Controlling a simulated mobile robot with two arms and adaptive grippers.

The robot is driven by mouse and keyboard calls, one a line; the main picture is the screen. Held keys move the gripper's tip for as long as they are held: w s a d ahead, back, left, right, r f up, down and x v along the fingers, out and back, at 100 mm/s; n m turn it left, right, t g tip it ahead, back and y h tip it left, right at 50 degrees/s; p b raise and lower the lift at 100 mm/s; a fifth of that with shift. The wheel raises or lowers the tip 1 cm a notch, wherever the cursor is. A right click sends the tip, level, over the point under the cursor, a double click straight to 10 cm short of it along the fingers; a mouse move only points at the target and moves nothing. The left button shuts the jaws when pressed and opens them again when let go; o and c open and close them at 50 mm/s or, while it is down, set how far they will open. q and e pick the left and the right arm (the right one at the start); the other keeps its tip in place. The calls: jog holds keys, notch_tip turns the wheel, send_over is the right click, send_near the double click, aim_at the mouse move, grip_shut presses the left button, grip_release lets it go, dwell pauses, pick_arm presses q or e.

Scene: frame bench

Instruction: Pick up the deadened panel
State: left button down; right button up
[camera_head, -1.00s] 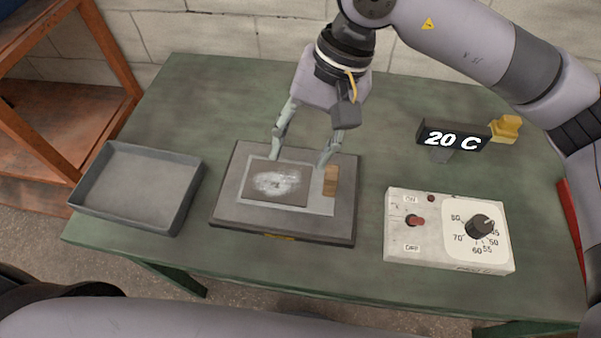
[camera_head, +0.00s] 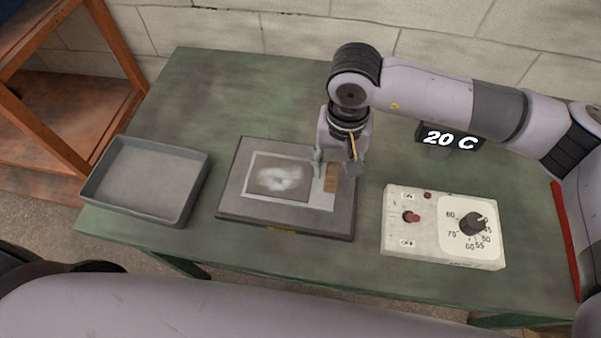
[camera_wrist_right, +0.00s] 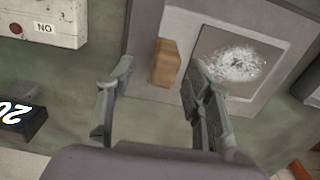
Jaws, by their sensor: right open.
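The panel (camera_head: 327,194) is a thin light-grey sheet with a darker square bearing a patch of white powder (camera_head: 279,179). It lies flat on a dark slab (camera_head: 230,207) on the bench. A small wooden block (camera_head: 332,180) stands on its right part. My right gripper (camera_wrist_right: 161,66) is open and empty, with a finger on each side of the block in the right wrist view, where the block (camera_wrist_right: 166,63) shows between the fingertips. I cannot tell whether the fingers touch it. In the head view the gripper partly hides the panel's far right corner. My left gripper is not in view.
An empty grey tray (camera_head: 184,204) sits left of the slab. A control box (camera_head: 396,240) with a red switch and a black dial stands to the right. A display reading 20 C (camera_head: 451,138) is behind it. The green bench (camera_head: 215,85) is clear at the back left.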

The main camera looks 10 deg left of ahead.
aim_at(333, 169)
jog(key=shift+f+p, duration=0.3)
jog(key=f, duration=0.1)
jog(key=f+p, duration=0.2)
jog(key=shift+a+f, duration=0.25)
jog(key=shift+a, duration=0.05)
jog(key=shift+f, duration=0.6)
jog(key=shift+c, duration=0.6)
jog(key=shift+w, duration=0.1)
grip_shut()
jog(key=shift+r, duration=0.1)
